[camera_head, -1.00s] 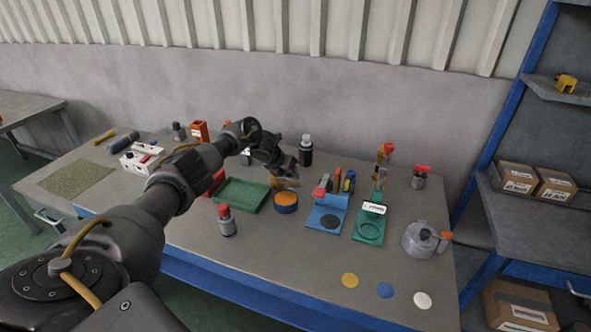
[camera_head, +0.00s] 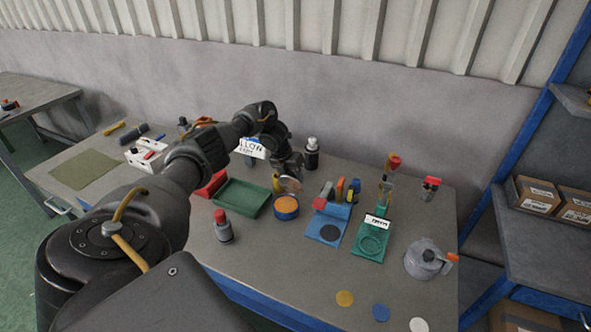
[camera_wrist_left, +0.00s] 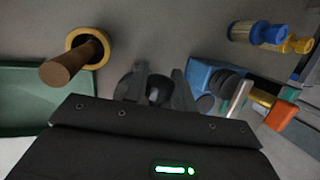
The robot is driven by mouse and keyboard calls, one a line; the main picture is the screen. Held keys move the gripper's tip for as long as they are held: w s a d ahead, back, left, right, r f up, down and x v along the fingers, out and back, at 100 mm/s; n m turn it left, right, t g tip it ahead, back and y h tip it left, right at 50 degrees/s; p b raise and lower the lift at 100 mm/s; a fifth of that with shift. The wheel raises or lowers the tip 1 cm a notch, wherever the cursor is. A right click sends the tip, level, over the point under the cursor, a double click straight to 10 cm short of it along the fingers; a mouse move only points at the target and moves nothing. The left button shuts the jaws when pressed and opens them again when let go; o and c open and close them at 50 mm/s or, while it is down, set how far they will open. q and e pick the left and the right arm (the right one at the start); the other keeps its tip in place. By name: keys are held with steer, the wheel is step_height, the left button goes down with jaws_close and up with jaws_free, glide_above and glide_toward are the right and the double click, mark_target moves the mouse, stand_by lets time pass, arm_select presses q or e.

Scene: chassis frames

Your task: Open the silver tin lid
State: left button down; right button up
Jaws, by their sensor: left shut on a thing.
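A round tin (camera_head: 286,212) with a blue side and an orange inside stands on the table in the head view. A silvery disc-like lid (camera_head: 290,185) stands tilted up at its back edge. My left gripper (camera_head: 289,172) is right behind and above the tin, shut on the lid. Its fingertips are partly hidden by the gripper's own body. In the left wrist view, the fingers (camera_wrist_left: 158,88) point away from the camera, with a small grey piece between them and a dark round shape beside them. My right gripper is not in view.
A green tray (camera_head: 243,197) is left of the tin. A blue stand (camera_head: 328,224) and a green stand (camera_head: 371,240) are to its right. A red-capped bottle (camera_head: 223,228) stands in front. A grey pot (camera_head: 425,258) is at the right. The front middle of the table is clear.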

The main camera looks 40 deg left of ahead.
arm_select(q)
steer(key=shift+w+d+r, duration=0.1)
steer(key=c, duration=1.1)
jaws_free()
steer(key=shift+c, duration=0.2)
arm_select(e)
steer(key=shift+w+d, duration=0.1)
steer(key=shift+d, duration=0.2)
arm_select(q)
steer(key=shift+s, duration=0.2)
steer(key=shift+s+a+r, duration=0.1)
steer(key=shift+a+r, duration=0.15)
steer(key=shift+r, duration=0.15)
steer(key=b+v, duration=0.2)
steer(key=v, duration=0.2)
steer(key=shift+s+r, duration=0.1)
steer(key=shift+r, duration=0.2)
steer(key=p, duration=0.1)
glide_toward(292, 173)
steer(key=shift+d+f, duration=0.15)
steer(key=shift+f, duration=0.15)
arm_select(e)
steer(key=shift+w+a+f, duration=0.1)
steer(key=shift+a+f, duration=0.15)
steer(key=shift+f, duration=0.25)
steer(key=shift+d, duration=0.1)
